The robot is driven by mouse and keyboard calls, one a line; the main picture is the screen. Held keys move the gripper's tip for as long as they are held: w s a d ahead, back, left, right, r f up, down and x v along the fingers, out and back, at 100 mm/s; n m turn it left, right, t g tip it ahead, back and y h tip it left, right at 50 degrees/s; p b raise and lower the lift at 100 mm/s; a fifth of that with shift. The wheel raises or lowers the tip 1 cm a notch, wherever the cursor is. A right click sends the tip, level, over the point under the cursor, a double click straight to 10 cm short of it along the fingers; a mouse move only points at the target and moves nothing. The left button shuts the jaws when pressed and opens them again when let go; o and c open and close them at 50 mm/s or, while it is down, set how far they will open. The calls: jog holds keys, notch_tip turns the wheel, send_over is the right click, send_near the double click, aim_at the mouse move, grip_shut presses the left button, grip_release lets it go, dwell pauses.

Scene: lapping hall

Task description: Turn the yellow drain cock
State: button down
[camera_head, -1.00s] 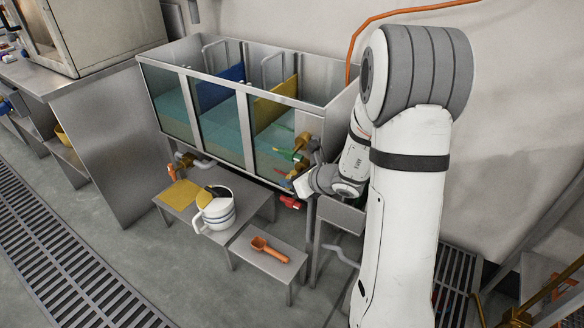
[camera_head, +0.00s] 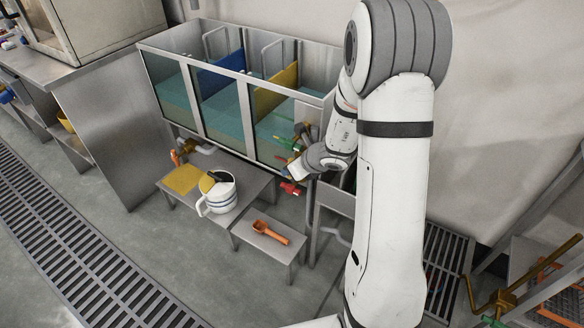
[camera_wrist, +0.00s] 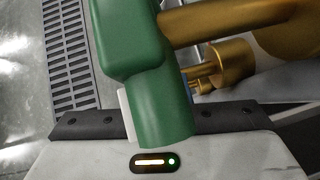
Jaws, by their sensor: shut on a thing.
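The tank (camera_head: 222,112) has several valves low on its front. A green handle (camera_head: 284,141) and a brass-coloured fitting (camera_head: 302,131) show near its right end, with a red handle (camera_head: 290,188) below. My gripper (camera_head: 290,170) is at this cluster, just above the red handle. In the wrist view my gripper (camera_wrist: 158,115) is shut on a green handle (camera_wrist: 160,105), which is close to the palm. A brass stem (camera_wrist: 215,22) runs right from it. I cannot make out a clearly yellow cock handle; my arm hides part of the cluster.
A low steel table (camera_head: 252,193) holds a white jug (camera_head: 219,196) and a yellow cloth (camera_head: 182,179). An orange scoop (camera_head: 268,231) lies on a lower bench (camera_head: 284,252). An orange-handled valve (camera_head: 177,157) is at left. A floor grate (camera_head: 75,255) crosses the open floor.

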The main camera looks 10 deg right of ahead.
jog(key=c, duration=1.3)
grip_release()
jog(key=shift+c, duration=0.2)
jog(key=p+v, duration=0.2)
jog(key=v, duration=0.5)
jog(key=shift+s+d+r, duration=0.15)
jog(key=shift+s+r, duration=0.05)
jog(key=shift+r, duration=0.05)
